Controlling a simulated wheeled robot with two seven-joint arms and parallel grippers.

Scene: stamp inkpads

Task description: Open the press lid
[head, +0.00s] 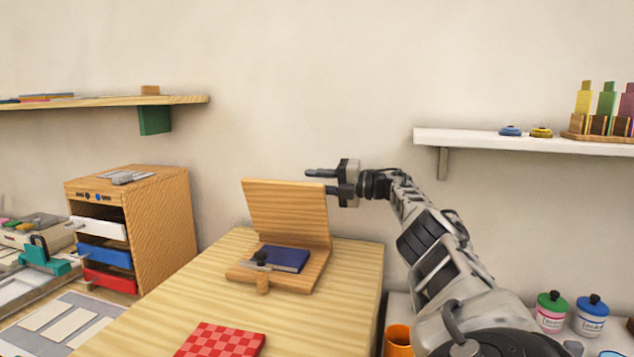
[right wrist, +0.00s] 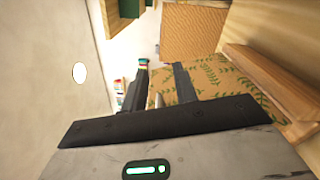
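The wooden press (head: 308,278) stands on the wooden table, with a dark blue book (head: 287,259) on its base. The press lid (head: 285,210) is up, standing nearly upright and leaning slightly back. My right gripper (head: 322,181) is at the lid's upper right corner, its fingers apart. One finger shows above the lid's top edge; the other is close to the right edge, and I cannot tell whether it touches. In the right wrist view the two fingers (right wrist: 162,82) are apart with nothing between them. My left gripper is out of view.
A red checkered pad (head: 221,340) lies at the table's front. A wooden drawer cabinet (head: 165,215) stands left. An orange cup (head: 397,341) and jars (head: 551,312) are at lower right. A white shelf (head: 470,140) hangs right, a wooden shelf (head: 185,100) left. A leaf-patterned surface (right wrist: 222,78) shows in the right wrist view.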

